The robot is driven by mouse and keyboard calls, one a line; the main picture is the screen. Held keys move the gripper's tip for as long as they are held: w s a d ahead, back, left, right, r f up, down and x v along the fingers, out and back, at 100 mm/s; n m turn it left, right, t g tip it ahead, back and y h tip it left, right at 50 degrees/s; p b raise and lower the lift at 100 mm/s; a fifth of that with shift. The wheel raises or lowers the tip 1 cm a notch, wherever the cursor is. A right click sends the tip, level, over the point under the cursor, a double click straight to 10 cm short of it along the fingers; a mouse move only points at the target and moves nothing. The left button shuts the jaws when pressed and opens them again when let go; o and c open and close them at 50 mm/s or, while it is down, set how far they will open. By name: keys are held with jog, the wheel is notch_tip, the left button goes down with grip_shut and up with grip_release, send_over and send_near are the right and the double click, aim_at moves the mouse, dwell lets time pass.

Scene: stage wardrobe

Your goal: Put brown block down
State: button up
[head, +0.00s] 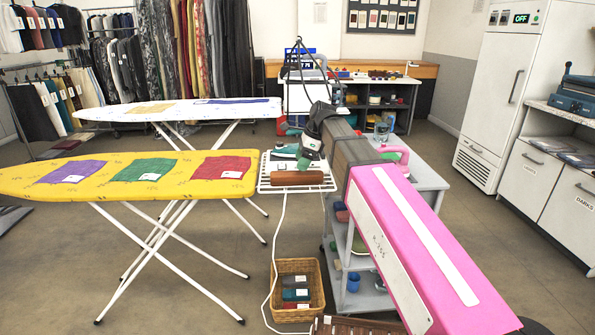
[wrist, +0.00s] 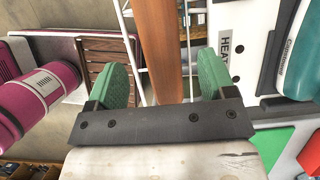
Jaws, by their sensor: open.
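The brown block (head: 297,179) lies across the front of a white wire rack (head: 268,187) at the right end of the yellow ironing board. In the wrist view the brown block (wrist: 158,40) is a long smooth bar running between my two green finger pads, with a gap on both sides. My gripper (head: 308,162) is open, just behind and above the block in the head view. It also shows in the wrist view (wrist: 165,82).
A teal iron (wrist: 301,60) and a white pad marked HEAT (wrist: 243,20) sit beside the block. The yellow ironing board (head: 25,180) holds purple, green and red cloths. A wicker basket (head: 318,286) stands on the floor below. A grey shelf cart (head: 430,180) stands right.

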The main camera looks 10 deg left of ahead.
jog(key=v, duration=0.6)
dwell(0.3)
